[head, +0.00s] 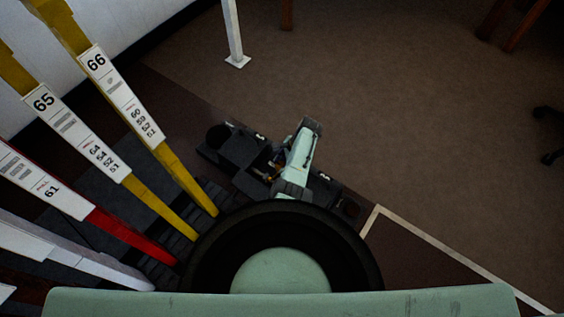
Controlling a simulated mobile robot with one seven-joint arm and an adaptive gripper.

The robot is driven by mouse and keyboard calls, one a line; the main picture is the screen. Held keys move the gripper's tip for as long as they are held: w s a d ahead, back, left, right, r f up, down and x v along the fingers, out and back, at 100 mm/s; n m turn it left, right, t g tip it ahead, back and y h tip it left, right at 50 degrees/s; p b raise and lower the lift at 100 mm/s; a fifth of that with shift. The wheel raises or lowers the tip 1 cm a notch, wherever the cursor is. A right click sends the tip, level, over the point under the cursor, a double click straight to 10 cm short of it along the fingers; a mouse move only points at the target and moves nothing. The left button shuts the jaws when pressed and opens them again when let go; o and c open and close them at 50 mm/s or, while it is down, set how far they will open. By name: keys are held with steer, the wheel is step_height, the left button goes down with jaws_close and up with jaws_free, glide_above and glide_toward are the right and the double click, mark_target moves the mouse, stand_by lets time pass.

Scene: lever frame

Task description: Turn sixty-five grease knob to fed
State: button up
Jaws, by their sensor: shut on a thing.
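Dark grease boxes (240,150) sit low beside the lever frame, near the middle of the view. Small pale marks show on them, too small to read. My gripper (274,166), at the end of my mint-green arm, is down among these boxes. It is shut on what looks like a small knob, mostly hidden by the gripper and arm. Which way the knob points cannot be told. The yellow lever marked 65 (82,137) leans at the left, apart from my gripper.
Another yellow lever, marked 66 (121,95), stands beside lever 65, nearer the boxes. A red lever marked 61 (95,217) and white levers (70,255) are at lower left. A white post (233,35) stands at the top. Brown floor (420,120) at right is clear.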

stand_by(0.4)
steer(key=o, duration=1.2)
steer(key=shift+c, duration=0.2)
steer(key=v, duration=1.2)
steer(key=shift+r, duration=0.1)
